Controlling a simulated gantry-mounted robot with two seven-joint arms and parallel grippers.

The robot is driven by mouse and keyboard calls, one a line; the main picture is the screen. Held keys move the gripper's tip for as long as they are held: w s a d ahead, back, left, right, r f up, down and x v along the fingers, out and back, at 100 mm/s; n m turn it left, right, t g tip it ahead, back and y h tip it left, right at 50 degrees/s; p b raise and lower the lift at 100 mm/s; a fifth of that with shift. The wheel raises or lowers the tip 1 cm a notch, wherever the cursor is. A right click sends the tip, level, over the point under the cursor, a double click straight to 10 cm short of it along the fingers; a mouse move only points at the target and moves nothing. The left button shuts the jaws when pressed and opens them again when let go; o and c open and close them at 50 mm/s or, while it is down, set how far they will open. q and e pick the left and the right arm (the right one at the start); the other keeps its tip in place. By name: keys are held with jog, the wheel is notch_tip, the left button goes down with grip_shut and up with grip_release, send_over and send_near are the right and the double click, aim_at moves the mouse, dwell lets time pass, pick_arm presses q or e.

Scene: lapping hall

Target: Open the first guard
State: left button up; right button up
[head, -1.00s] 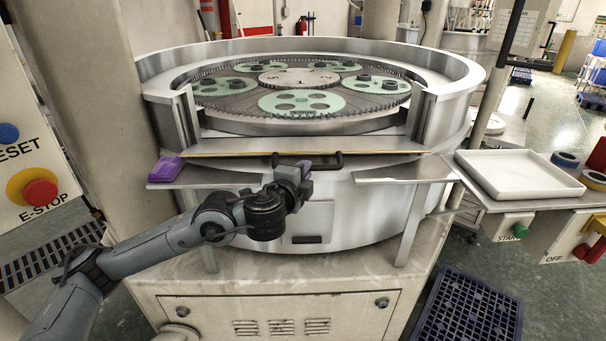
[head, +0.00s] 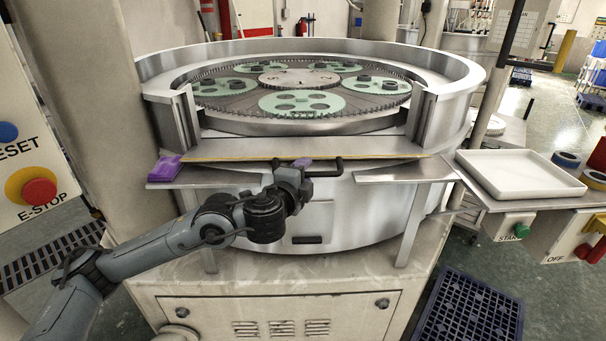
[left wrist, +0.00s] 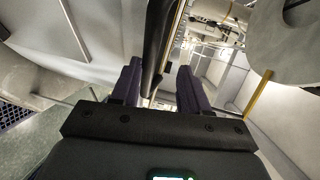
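The guard (head: 385,155) is a low metal panel with a yellow edge strip at the front of the round lapping machine, between two upright posts. Its dark bar handle (head: 331,168) is on the front. My left gripper (head: 304,173) is at the handle, hiding its middle. In the left wrist view, the two purple-padded fingers of my left gripper (left wrist: 159,84) stand apart, with the dark handle bar (left wrist: 158,40) between them. A narrow gap shows beside the right finger; contact with the left finger cannot be told. My right gripper is out of view.
A purple item (head: 165,168) lies on the left ledge. A white tray (head: 520,176) stands on the right shelf, above the START button (head: 520,231). The E-stop (head: 40,192) is at far left. Geared carriers (head: 302,103) lie inside the machine.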

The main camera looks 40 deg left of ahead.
pick_arm(q)
jog(key=shift+r, duration=0.15)
jog(key=p+v, duration=0.4)
jog(key=v, duration=0.6)
jog(key=shift+s+d+p, duration=0.15)
jog(key=shift+s+p, duration=0.15)
jog(key=shift+s, duration=0.1)
jog(key=shift+c, duration=0.2)
